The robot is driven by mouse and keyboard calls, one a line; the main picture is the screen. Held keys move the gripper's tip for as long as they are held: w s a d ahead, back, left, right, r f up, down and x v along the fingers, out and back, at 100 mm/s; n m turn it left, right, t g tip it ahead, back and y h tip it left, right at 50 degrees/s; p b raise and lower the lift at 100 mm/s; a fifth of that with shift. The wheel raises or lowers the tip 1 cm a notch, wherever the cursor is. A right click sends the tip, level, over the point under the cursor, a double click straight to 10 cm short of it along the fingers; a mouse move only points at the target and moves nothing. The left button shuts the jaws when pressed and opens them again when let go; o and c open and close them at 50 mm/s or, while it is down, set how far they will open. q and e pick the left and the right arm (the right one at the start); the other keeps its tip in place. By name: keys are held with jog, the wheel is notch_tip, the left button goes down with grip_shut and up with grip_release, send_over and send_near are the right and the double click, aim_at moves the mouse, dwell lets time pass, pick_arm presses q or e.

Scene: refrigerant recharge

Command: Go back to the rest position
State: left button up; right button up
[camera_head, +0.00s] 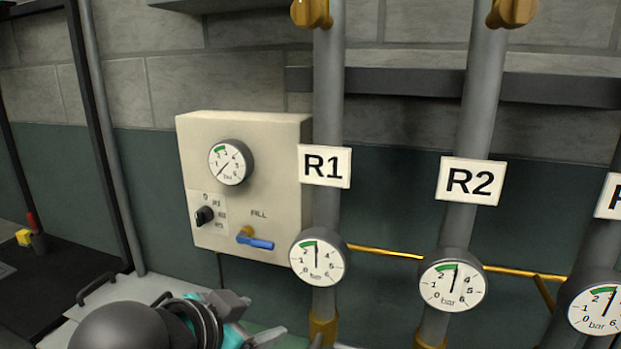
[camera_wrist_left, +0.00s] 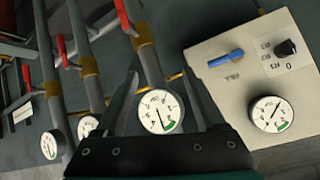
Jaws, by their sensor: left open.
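My left gripper (camera_head: 258,318) is low in the head view, below the beige control box (camera_head: 275,150). It is open and empty, clear of the box. In the left wrist view, its two dark fingers (camera_wrist_left: 160,95) stand apart, with a round gauge (camera_wrist_left: 160,111) showing between them in the picture. The box carries a gauge (camera_head: 231,162), a black selector knob (camera_head: 204,215) and a blue FILL handle (camera_head: 258,241). The blue handle also shows in the left wrist view (camera_wrist_left: 226,58). My right gripper is not in view.
Grey pipes labelled R1 (camera_head: 324,167) and R2 (camera_head: 470,181) stand right of the box, each with a gauge (camera_head: 317,258) (camera_head: 453,284). A thin brass line (camera_head: 385,253) runs between them. A dark bench (camera_head: 60,290) with a yellow block (camera_head: 23,237) is at left.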

pick_arm(q)
jog(key=s+a+f+n+g+y, duration=0.2)
jog(key=s+a+f+n+g, duration=0.15)
jog(key=s+f, duration=0.75)
jog(key=s+a+f+n+g+y, duration=0.25)
jog(key=s+a+f, duration=0.25)
jog(key=s+f, duration=0.55)
notch_tip(320, 180, down, 26)
jog(key=g+b, duration=0.2)
jog(key=s+a+f+b, duration=0.1)
jog(key=s+a+f, duration=0.1)
jog(key=s+f, duration=1.2)
jog(key=shift+s+a+f+g, duration=0.25)
jog(key=shift+s+a+g, duration=0.15)
jog(key=shift+s, duration=0.15)
